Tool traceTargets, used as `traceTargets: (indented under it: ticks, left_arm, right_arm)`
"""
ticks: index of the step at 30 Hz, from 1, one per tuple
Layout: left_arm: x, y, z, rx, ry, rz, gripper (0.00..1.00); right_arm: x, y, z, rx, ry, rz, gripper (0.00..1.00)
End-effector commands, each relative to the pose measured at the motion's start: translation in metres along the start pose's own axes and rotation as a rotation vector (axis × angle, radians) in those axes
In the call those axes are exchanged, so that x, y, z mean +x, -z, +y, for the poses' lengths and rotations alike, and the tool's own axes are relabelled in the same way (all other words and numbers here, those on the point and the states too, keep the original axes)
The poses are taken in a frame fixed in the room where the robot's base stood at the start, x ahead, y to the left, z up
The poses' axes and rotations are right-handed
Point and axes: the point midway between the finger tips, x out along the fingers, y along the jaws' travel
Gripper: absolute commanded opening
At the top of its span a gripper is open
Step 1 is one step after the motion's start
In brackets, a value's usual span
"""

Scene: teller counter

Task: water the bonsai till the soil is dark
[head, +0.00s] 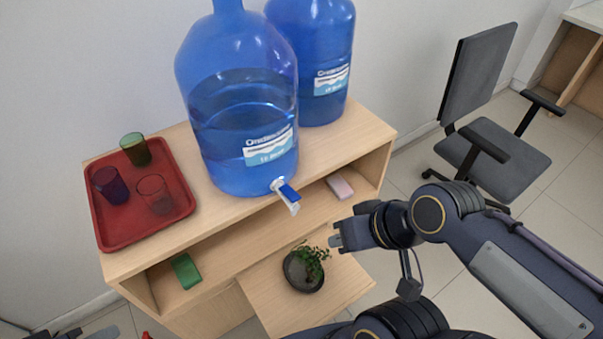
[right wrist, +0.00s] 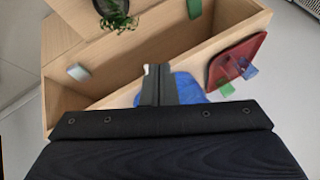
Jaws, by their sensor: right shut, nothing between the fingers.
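The bonsai (head: 315,262) stands upright in a dark round pot (head: 296,276) on a low pull-out board, below and in front of the tap. It also shows at the top of the right wrist view (right wrist: 118,18). Its soil is too small to judge for shade. The front blue water bottle (head: 222,125) has a white tap with a blue lever (head: 289,193) over the shelf's edge. My right gripper (head: 335,241) is shut and empty, right of and slightly above the bonsai in the head view. My left gripper (head: 100,333) barely shows at the bottom left; its jaws are unclear.
A red tray (head: 180,210) with several coloured cups sits left of the bottle. A second blue bottle (head: 335,40) stands behind. A green box (head: 186,271) and a pink box (head: 340,186) lie in the open compartment. A grey office chair (head: 500,165) stands at right.

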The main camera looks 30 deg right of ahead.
Motion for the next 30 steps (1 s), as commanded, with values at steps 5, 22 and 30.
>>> traceTargets:
  ticks: [5, 22, 30]
  left_arm:
    - [0.000, 0.000, 0.000, 0.000, 0.000, 0.000, 0.36]
    - [-0.013, 0.007, 0.006, 0.000, 0.000, 0.000, 0.36]
    - [-0.017, 0.009, 0.008, 0.000, 0.000, 0.000, 0.36]
  right_arm:
    - [0.000, 0.000, 0.000, 0.000, 0.000, 0.000, 0.00]
    - [-0.010, 0.127, -0.023, -0.225, -0.204, -0.242, 0.00]
    - [0.009, 0.181, -0.045, -0.303, -0.300, -0.313, 0.00]
